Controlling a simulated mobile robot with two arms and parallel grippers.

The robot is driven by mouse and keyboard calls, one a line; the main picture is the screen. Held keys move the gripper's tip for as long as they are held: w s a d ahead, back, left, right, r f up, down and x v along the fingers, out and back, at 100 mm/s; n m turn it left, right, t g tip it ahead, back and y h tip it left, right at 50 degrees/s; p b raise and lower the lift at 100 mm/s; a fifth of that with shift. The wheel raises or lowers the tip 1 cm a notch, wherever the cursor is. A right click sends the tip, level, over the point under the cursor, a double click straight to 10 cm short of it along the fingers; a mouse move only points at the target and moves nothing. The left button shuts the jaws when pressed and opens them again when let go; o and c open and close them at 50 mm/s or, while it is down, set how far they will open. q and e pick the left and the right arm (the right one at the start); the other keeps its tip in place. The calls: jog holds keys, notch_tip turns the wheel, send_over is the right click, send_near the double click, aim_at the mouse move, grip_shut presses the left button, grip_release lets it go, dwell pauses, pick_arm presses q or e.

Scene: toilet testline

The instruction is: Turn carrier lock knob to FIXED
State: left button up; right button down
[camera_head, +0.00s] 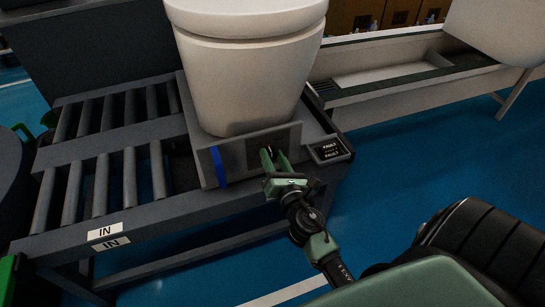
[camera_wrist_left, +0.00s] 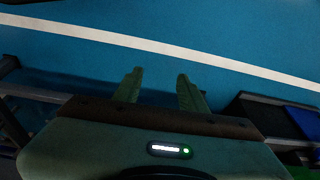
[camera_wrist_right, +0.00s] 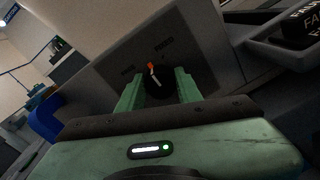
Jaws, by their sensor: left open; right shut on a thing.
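The carrier lock knob (camera_wrist_right: 159,88) is dark and round, with a white pointer line and an orange tip, on a grey plate (camera_wrist_right: 112,68) on the carrier's front. The plate carries two small labels, the left one seemingly FREE and the right one FIXED (camera_wrist_right: 163,45). The orange tip points up between them in the right wrist view. My right gripper (camera_wrist_right: 158,82) has a finger on each side of the knob and is shut on it; in the head view this gripper (camera_head: 274,154) covers most of the knob. My left gripper (camera_wrist_left: 158,76) is open and empty above the floor.
A white toilet (camera_head: 245,70) stands on the carrier over the roller conveyor (camera_head: 100,200). A blue strap (camera_head: 218,166) is left of the plate, and a small box reading FAULT (camera_head: 329,150) is right of it. Blue floor is open at right.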

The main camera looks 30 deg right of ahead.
jog(key=m, duration=0.3)
jog(key=shift+d, duration=0.1)
jog(key=shift+m, duration=0.7)
pick_arm(q)
jog(key=shift+f+p, duration=0.4)
jog(key=shift+f, duration=1)
pick_arm(e)
jog(key=shift+d+f+m, duration=0.1)
jog(key=shift+m, duration=1.6)
pick_arm(q)
jog(key=shift+s+f, duration=0.1)
jog(key=shift+f, duration=0.15)
pick_arm(e)
jog(key=c, duration=0.9)
grip_release()
jog(key=shift+c, duration=0.2)
pick_arm(q)
jog(key=shift+s, duration=0.15)
